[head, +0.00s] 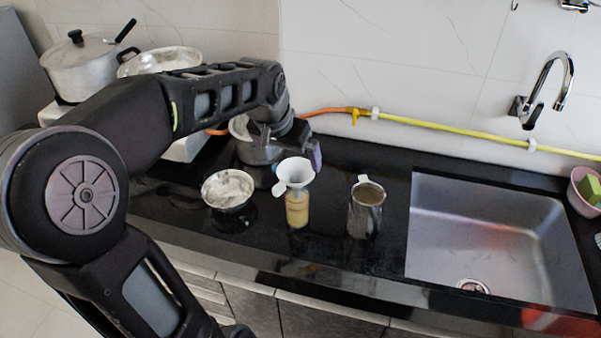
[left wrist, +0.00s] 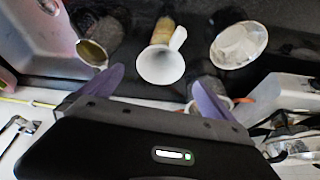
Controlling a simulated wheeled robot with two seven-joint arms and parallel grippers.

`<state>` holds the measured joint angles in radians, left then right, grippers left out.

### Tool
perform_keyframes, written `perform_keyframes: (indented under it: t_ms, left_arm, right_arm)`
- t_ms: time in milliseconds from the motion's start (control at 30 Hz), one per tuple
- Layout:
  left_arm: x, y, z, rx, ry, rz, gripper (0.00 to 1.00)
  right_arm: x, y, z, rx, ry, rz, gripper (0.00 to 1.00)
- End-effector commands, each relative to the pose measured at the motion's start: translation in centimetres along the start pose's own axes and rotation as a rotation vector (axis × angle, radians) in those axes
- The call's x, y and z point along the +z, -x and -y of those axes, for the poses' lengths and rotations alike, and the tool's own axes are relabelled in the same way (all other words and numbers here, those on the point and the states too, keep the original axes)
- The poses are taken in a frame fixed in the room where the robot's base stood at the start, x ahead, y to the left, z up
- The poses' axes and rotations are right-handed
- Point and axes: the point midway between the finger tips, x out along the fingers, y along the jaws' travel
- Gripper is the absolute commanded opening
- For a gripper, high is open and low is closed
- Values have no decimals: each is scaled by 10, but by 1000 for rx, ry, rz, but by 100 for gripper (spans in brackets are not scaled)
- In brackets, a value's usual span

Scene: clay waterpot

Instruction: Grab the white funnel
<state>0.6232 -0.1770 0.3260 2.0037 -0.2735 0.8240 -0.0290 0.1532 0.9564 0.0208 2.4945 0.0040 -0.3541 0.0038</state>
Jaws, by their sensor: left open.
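The white funnel (head: 294,172) stands upright in the mouth of a small bottle with yellowish contents (head: 297,208) on the black counter. My left gripper (head: 298,157) is just behind and above the funnel in the head view. One purple finger shows there. In the left wrist view the funnel (left wrist: 160,66) lies ahead, between the two spread purple fingers of my left gripper (left wrist: 158,79). The gripper is open and empty, and I see no contact with the funnel. The funnel's tab points away from the gripper in that view. My right gripper is not in view.
A metal bowl (head: 228,188) stands left of the bottle and a metal pitcher (head: 366,207) right of it. A steel sink (head: 495,240) is farther right. A yellow-orange hose (head: 440,127) runs along the wall. Pots (head: 80,68) stand at the back left.

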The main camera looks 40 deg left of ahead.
Motion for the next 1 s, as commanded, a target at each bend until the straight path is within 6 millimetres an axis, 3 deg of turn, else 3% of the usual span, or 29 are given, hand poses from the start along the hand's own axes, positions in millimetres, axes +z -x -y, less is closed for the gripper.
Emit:
perform_keyframes:
  t_ms: [400, 767, 1000]
  left_arm:
    - [0, -27, 1, 2, 2, 1, 100]
    - [0, -31, 2, 2, 4, 2, 100]
    - [0, -64, -1, 4, 4, 5, 100]
  right_arm:
    - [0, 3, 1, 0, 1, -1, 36]
    - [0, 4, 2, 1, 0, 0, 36]
    - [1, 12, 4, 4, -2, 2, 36]
